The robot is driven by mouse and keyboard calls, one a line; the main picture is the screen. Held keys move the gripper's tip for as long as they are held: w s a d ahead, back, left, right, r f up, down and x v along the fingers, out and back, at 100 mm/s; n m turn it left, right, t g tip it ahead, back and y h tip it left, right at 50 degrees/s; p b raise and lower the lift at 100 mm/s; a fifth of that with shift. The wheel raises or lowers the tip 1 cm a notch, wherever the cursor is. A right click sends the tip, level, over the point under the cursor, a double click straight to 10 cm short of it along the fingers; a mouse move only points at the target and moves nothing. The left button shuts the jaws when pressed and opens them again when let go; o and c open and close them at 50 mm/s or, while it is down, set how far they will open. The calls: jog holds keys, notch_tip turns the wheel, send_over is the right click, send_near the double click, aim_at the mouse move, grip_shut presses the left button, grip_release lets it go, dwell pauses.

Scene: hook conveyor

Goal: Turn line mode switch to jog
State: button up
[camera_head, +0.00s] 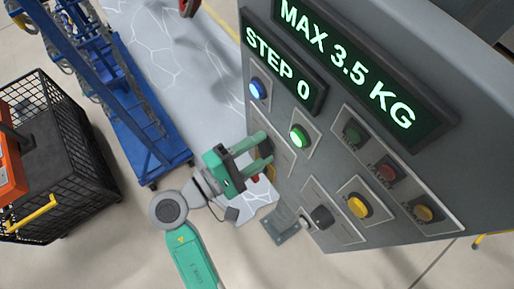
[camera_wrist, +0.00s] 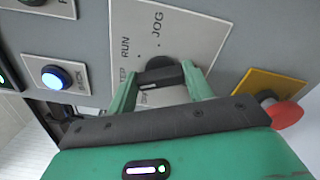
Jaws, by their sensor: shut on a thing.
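The line mode switch is a black knob (camera_wrist: 160,74) on a grey plate (camera_wrist: 190,30) in the wrist view. The plate reads JOG at the top, RUN to its left and a partly covered word, likely STEP, lower left. My gripper (camera_wrist: 163,76) is shut on the knob, one green finger on each side. Where the knob points is not clear. In the head view my gripper (camera_head: 265,150) reaches the left side of the control panel (camera_head: 330,130) and hides the switch.
A red mushroom button (camera_wrist: 287,114) on a yellow plate is close to the right finger. A lit blue button (camera_wrist: 55,78) is to the left. A lit green button (camera_head: 298,135) and another black knob (camera_head: 320,217) are nearby. A black crate (camera_head: 75,165) stands far left.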

jog(key=shift+f, duration=0.1)
jog(key=m+b, duration=0.2)
jog(key=m, duration=0.1)
jog(key=m+b, duration=0.2)
jog(key=shift+f, duration=0.25)
jog(key=m+b, duration=0.5)
jog(key=shift+f, duration=0.1)
jog(key=m+b, duration=0.9)
jog(key=shift+w+a+b, duration=0.1)
jog(key=shift+b, duration=0.2)
jog(key=shift+m+b, duration=0.3)
jog(key=shift+r+m, duration=0.2)
jog(key=shift+m, duration=0.1)
jog(key=o, duration=1)
